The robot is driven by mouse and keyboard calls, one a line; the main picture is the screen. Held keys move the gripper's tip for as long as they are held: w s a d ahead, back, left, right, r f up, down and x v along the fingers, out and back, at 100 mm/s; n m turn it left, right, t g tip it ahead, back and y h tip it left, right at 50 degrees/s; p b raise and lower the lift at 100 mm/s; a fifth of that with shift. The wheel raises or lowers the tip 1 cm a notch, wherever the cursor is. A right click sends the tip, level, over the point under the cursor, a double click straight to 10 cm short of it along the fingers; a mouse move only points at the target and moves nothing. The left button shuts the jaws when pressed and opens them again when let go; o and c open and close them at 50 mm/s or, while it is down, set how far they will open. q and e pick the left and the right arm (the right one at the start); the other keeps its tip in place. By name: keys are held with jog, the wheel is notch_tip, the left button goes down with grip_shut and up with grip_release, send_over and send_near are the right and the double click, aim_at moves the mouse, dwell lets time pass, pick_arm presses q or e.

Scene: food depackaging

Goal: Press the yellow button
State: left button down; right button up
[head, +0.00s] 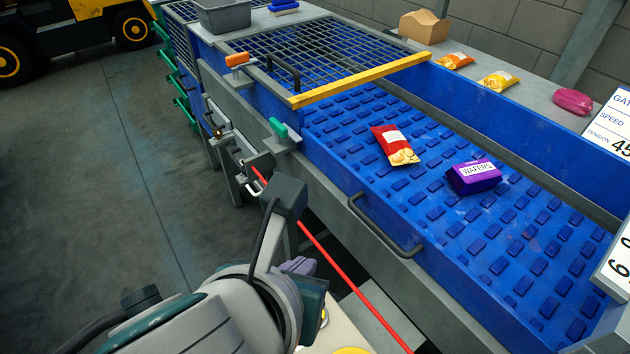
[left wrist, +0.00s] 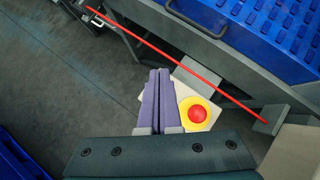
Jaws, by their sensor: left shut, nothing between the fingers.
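My left gripper (head: 298,266) is at the bottom middle of the head view. Its purple fingers are shut with nothing between them; they also show in the left wrist view (left wrist: 158,75). They lie over a pale panel (left wrist: 214,91). On this panel, right of the fingers, is a red button on a round yellow base (left wrist: 197,112). In the head view a yellow piece (head: 350,351) is cut off by the bottom edge. A small yellowish round part (head: 325,318) is partly hidden by my gripper; I cannot tell whether it is the yellow button. My right gripper is not in view.
A red cord (head: 345,272) runs along the conveyor's front, close to my left gripper. The blue conveyor (head: 480,250) carries a red snack bag (head: 394,146) and a purple wafer pack (head: 474,177). Handles and levers jut from its side.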

pick_arm(q)
notch_tip(320, 180, down, 10)
jog(key=w+m+t+b, duration=0.1)
jog(key=w+m+b, duration=0.1)
jog(key=m+b, duration=0.4)
jog(key=d+m, duration=0.1)
jog(key=m, duration=0.3)
jog(key=shift+w+f, duration=0.25)
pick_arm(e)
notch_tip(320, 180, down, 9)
pick_arm(q)
jog(key=shift+f+b, duration=0.1)
jog(key=shift+b, duration=0.25)
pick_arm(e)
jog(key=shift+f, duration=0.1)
pick_arm(q)
notch_tip(320, 180, down, 7)
jog(key=b, duration=0.8)
jog(key=shift+f+b, duration=0.7)
jog(key=shift+f, duration=0.05)
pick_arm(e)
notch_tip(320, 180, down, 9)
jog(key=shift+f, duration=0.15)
pick_arm(q)
jog(key=shift+f, duration=0.15)
jog(key=shift+f, duration=0.3)
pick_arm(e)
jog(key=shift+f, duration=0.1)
